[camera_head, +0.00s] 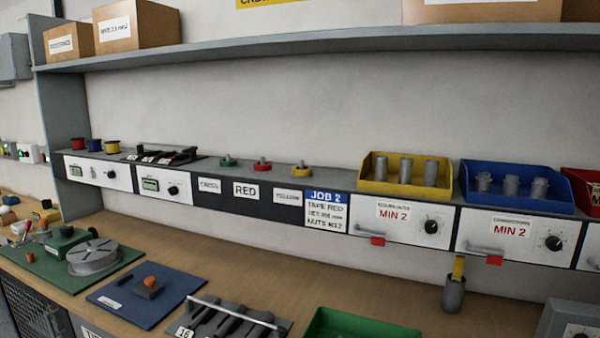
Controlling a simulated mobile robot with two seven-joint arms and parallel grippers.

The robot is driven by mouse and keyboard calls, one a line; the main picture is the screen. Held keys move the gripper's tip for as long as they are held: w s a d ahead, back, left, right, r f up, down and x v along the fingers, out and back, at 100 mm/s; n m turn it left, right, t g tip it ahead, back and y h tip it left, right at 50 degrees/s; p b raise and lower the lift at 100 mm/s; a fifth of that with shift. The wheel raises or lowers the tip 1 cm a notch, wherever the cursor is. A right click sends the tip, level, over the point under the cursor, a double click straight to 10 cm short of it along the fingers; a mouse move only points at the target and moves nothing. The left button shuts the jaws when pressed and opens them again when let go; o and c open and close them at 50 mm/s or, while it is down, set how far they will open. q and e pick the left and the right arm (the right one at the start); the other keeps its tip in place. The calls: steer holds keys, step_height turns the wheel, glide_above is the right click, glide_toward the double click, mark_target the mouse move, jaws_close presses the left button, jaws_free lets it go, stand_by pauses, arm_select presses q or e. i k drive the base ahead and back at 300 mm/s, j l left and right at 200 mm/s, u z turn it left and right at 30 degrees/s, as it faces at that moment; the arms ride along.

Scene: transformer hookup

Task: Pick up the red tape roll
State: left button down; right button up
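A small red roll (262,166) sits on the raised shelf above a label reading RED. It stands between a green roll (228,162) on its left and a yellow roll (301,170) on its right, each apart from it. A dark knob or peg top shows at its centre. Neither of my grippers is in view.
Red, blue and yellow spools (95,145) stand farther left on the shelf. A yellow bin (365,183) and a blue bin (475,200) of grey parts stand to the right. An upper shelf (300,50) overhangs. The bench holds a blue board (180,290) and a green tray (350,325).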

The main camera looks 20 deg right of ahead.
mark_target(268, 166)
steer(key=i+j, duration=0.25)
steer(key=i+j+z, duration=0.1)
steer(key=i+j, duration=0.15)
steer(key=j, duration=0.15)
steer(key=i+j+z, duration=0.1)
steer(key=j, duration=0.25)
steer(key=i+j, duration=0.3)
steer(key=i+j+z, duration=0.1)
steer(key=i+j, duration=0.15)
steer(key=j, duration=0.2)
